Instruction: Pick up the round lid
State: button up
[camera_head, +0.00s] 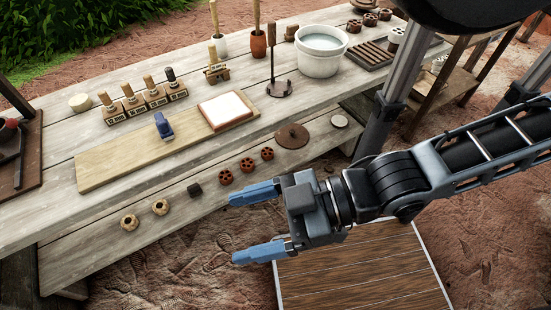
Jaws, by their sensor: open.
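A round brown lid (291,136), flat with a small knob in its middle, lies on the lower front plank of the wooden bench, right of centre. My gripper (236,229) is open and empty, its two blue fingers pointing left. It is in front of the bench, nearer the camera than the lid and to its lower left in the picture. Nothing hides the lid.
A white bucket of water (320,50) stands behind on the upper bench (60,150). A grey metal post (384,100) rises at right.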

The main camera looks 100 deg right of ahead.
aim_at(294, 136)
jog(key=k+z, duration=0.1)
jog(key=z, duration=0.25)
jog(key=k+l+z, duration=0.1)
jog(key=z, duration=0.2)
jog(key=k+l+z, duration=0.4)
jog(key=k+l, duration=0.15)
jog(key=l, duration=0.25)
jog(key=k+l+z, duration=0.15)
jog(key=l, duration=0.3)
jog(key=k+l, duration=0.2)
jog(key=l, duration=0.15)
jog(key=k+l, duration=0.15)
jog(key=l, duration=0.15)
jog(key=k+l, duration=0.2)
jog(key=l, duration=0.15)
